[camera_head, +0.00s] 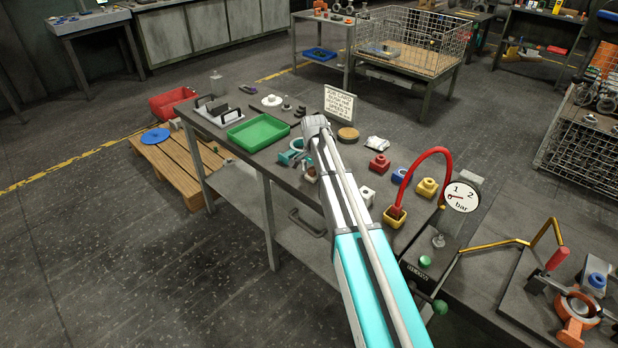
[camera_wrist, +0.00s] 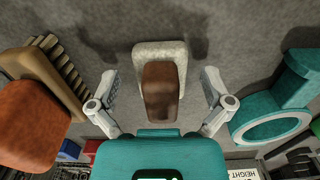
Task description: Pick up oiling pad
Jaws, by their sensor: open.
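In the wrist view a block with a pale grey felt-like base (camera_wrist: 160,52) and a dark brown grip (camera_wrist: 160,92) lies on the grey bench top; it looks like the oiling pad. My gripper (camera_wrist: 159,76) is open, with one finger on each side of the pad. Gaps show between the fingers and the pad, and nothing is held. In the head view my arm covers most of this spot, and I cannot make out the pad clearly there.
A brush (camera_wrist: 30,115) with an orange-brown body lies left of the pad. A teal ring-shaped casting (camera_wrist: 272,126) stands close on the right. In the head view the bench also bears a green tray (camera_head: 258,132), a sign (camera_head: 339,103) and a red hose (camera_head: 425,158).

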